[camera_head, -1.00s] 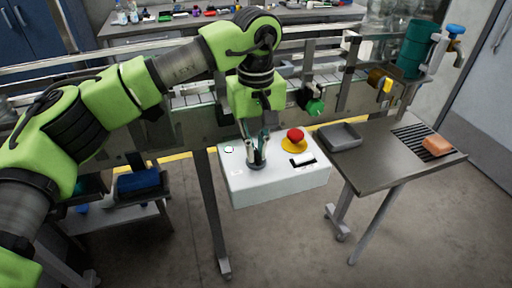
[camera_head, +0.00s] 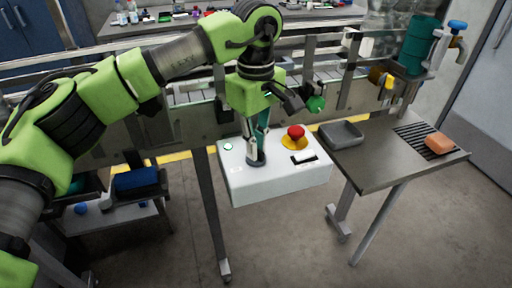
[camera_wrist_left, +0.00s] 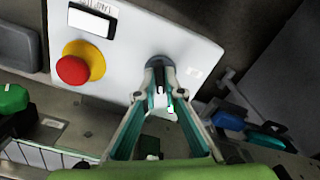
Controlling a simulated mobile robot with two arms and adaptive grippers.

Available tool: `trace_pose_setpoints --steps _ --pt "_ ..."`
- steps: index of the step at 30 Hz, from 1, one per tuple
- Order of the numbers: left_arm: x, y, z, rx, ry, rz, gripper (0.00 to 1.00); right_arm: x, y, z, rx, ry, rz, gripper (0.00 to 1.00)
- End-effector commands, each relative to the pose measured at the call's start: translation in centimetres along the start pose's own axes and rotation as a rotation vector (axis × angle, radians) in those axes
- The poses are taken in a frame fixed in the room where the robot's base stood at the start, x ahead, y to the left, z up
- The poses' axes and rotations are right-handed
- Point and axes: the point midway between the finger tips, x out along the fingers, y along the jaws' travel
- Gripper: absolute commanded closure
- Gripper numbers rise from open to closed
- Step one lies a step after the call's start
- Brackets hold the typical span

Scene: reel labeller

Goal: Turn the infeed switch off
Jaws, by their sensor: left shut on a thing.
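A white control box (camera_head: 278,184) hangs at the front of the conveyor. The infeed switch (camera_head: 256,162) has a dark round base on the left part of its top. My left gripper (camera_head: 258,148) points down at it, with its fingertips shut on the switch's knob. In the left wrist view the grey round switch base (camera_wrist_left: 161,63) shows just beyond my fingertips (camera_wrist_left: 161,88). The fingers hide most of the knob, so its exact angle is hard to read. My right gripper is not in view.
A red emergency button on a yellow ring (camera_head: 295,136) stands right of the switch, close to my gripper. A white rocker or label (camera_head: 303,156) and a small green-ringed button (camera_head: 228,146) are also on the box. A steel side table (camera_head: 385,160) holds a grey tray (camera_head: 341,134) and an orange block (camera_head: 438,142).

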Motion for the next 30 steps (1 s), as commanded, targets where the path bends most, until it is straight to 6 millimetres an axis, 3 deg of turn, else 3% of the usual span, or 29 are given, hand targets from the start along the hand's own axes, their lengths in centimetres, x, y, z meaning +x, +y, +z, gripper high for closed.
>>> trace_pose_setpoints --steps 30 --pt "-0.1 0.1 -0.1 -0.924 0.001 0.004 1.0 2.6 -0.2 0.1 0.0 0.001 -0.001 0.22"
